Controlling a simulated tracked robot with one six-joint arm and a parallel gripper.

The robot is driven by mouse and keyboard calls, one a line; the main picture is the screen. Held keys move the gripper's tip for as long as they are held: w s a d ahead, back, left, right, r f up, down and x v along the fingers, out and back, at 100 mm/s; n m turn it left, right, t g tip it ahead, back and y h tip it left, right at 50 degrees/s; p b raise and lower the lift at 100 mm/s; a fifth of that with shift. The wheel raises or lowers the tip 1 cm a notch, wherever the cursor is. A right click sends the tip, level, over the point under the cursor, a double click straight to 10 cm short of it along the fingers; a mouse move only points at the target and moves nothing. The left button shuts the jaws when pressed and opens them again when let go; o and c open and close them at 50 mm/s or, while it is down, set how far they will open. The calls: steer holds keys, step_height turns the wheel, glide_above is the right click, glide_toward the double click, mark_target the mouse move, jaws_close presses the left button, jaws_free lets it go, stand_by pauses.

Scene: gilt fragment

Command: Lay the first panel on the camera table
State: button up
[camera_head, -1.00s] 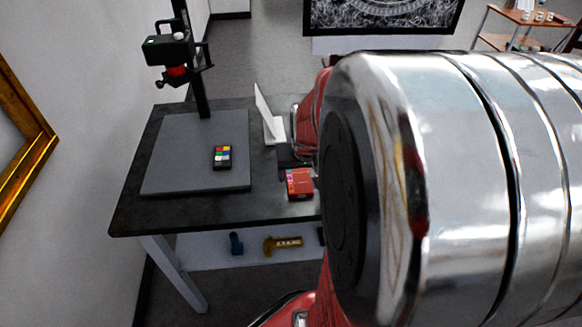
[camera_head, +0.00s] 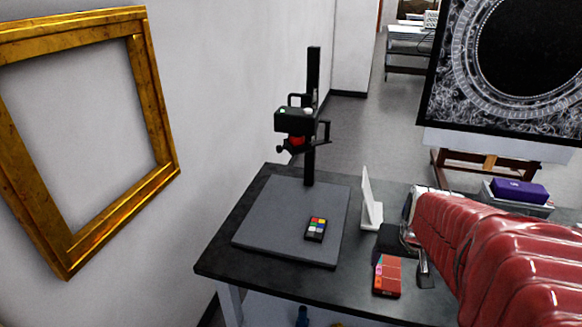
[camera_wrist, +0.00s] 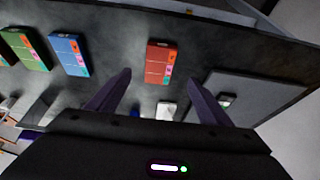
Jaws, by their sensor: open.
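The camera table (camera_head: 228,255) has a dark top and carries a grey board (camera_head: 262,233) under a camera stand. A colour card (camera_head: 316,229) lies on the board. A red box-like piece (camera_head: 387,277) lies on the table right of the board; it also shows in the wrist view (camera_wrist: 161,63). In the wrist view, my gripper (camera_wrist: 159,78) is open and empty, its two purple fingers spread either side of the red piece's line. I cannot tell their height above it. A green piece (camera_wrist: 28,50) and a blue piece (camera_wrist: 69,55) lie further left there. I cannot tell which is the first panel.
The camera (camera_head: 296,122) hangs on a black post behind the board. A white upright stand (camera_head: 370,203) is close to the board's right side. A gold frame (camera_head: 155,110) is on the left wall. A purple box (camera_head: 518,191) lies at the right.

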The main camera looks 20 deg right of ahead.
steer(key=s+a+r+n+t+y, duration=0.1)
steer(key=s+a+r+n, duration=0.1)
steer(key=a, duration=0.9)
steer(key=s+a+r+n+t+y, duration=0.1)
steer(key=a+r+n, duration=0.3)
steer(key=a, duration=0.8)
steer(key=shift+s+r+n+y, duration=0.3)
steer(key=shift+s+r+n, duration=0.1)
steer(key=shift+s+r, duration=0.25)
